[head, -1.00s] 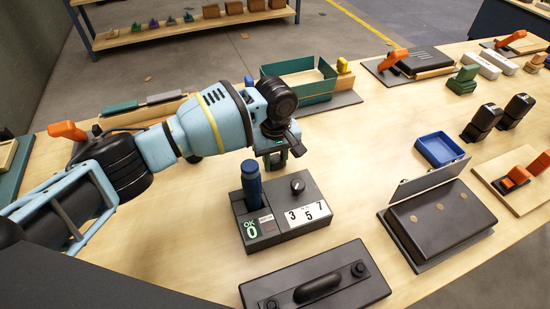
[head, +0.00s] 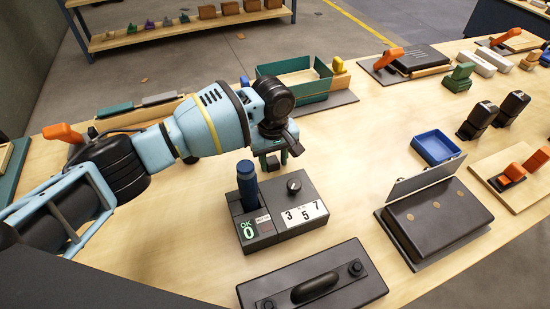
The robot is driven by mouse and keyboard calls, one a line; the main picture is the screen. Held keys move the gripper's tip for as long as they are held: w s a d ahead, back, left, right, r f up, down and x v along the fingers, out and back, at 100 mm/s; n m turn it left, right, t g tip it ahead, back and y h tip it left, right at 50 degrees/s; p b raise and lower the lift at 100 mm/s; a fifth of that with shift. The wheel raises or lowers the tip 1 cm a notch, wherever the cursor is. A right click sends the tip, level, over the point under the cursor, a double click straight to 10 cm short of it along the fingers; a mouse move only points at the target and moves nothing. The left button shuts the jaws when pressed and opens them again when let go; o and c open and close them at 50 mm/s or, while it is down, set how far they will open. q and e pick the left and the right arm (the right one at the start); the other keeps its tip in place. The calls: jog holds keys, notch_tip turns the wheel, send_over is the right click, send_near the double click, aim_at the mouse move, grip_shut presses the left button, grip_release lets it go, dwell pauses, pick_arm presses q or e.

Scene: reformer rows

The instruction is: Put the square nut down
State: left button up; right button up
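My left gripper (head: 274,162) points down just behind the black device with the blue lever and the number display (head: 278,215). Its dark fingertips are small and close to the tabletop, and I cannot tell whether they touch it. I cannot make out a square nut between the fingers or on the table near them. The wrist and the device may hide it. My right gripper is not in view.
A green-walled tray (head: 294,82) stands behind the gripper, and a blue tray (head: 437,148) to its right. A black box with a raised flap (head: 437,217) and a black case with a handle (head: 314,286) lie in front. Bare wood (head: 345,150) shows right of the gripper.

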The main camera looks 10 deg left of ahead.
aim_at(272, 161)
pick_arm(q)
jog(key=shift+s+a+f, duration=0.25)
jog(key=shift+a+f, duration=0.1)
jog(key=shift+a, duration=0.1)
notch_tip(272, 161, up, 13)
jog(key=p, duration=0.1)
jog(key=shift+d, duration=0.25)
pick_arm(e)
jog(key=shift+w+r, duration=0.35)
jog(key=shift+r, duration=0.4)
pick_arm(q)
jog(key=shift+w, duration=0.1)
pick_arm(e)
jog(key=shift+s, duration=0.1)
